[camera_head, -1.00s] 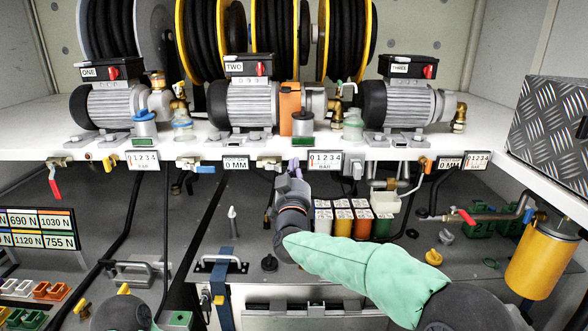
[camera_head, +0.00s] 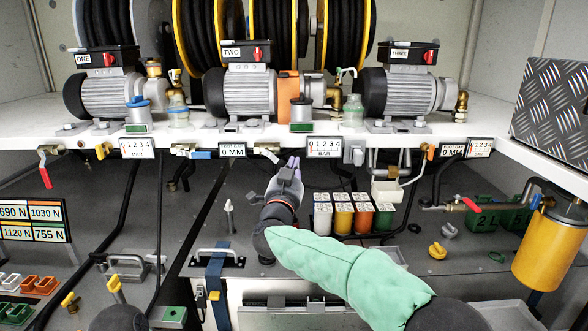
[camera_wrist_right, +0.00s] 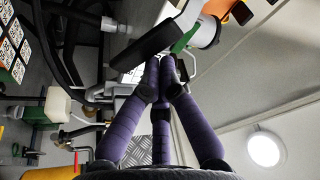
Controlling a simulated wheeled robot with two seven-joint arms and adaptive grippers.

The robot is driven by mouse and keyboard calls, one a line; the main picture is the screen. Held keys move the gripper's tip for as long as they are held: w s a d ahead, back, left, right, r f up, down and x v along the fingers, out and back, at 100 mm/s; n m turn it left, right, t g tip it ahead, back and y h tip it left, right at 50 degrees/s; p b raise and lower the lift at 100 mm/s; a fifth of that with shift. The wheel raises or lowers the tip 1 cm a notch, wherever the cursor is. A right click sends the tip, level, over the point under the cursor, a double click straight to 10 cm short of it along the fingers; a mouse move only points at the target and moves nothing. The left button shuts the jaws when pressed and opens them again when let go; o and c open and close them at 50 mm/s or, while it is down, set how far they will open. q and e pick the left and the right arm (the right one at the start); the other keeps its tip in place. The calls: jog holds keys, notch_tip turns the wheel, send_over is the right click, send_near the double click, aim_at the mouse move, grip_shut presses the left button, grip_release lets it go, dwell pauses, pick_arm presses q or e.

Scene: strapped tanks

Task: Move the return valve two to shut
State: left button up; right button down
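Pump TWO (camera_head: 250,93) stands on the white shelf between pumps ONE and THREE. Small valves hang under the shelf edge below it. One has a blue handle (camera_head: 200,155) and another has a pale lever (camera_head: 267,153). No label naming return valve two is readable. My right gripper (camera_head: 293,162) is under the shelf edge, just right of the pale lever and below a counter plate. In the right wrist view its purple fingers (camera_wrist_right: 165,68) converge at the tips beside a dark bar with a green strip. Contact and grip are unclear. My left gripper is out of view.
Coloured canisters (camera_head: 343,215) are right of my right wrist. An orange filter (camera_head: 549,245) is at the far right. Black hoses run below the shelf.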

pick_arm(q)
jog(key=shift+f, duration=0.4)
pick_arm(e)
jog(key=a+f+m+g+h, duration=0.2)
jog(key=a+f+m+g, duration=0.1)
jog(key=m, duration=0.8)
notch_tip(320, 180, down, 2)
jog(key=shift+a+f, duration=0.1)
jog(key=shift+a, duration=0.9)
